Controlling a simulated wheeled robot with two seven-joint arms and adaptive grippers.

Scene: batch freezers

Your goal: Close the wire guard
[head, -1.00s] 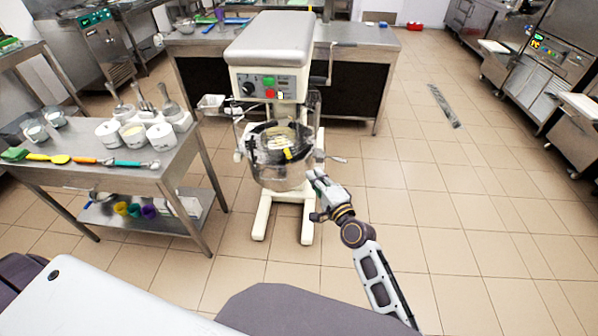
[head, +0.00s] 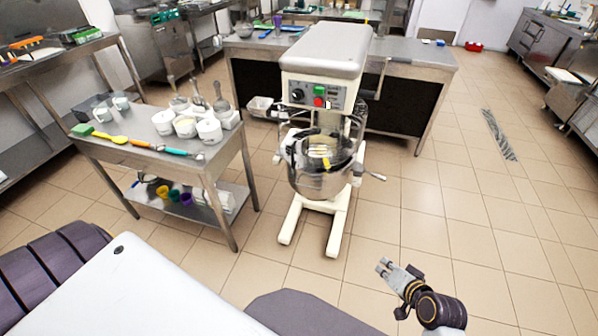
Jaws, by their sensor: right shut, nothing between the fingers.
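The mixer (head: 325,52) is a cream machine with a control panel carrying a green and a red button. Its steel bowl (head: 318,184) sits under the head. The wire guard (head: 290,116) shows as thin dark wires around the space between head and bowl. Its wires are too fine to tell exactly how far round it stands. A yellow piece shows at the bowl's mouth. My right gripper (head: 384,267) is shut and empty, low over the floor to the right and in front of the mixer, apart from the guard. My left gripper is out of view.
A steel table (head: 135,155) with white tubs and coloured utensils stands left of the mixer. A steel counter (head: 425,55) stands behind it. The mixer's legs (head: 337,225) reach forward.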

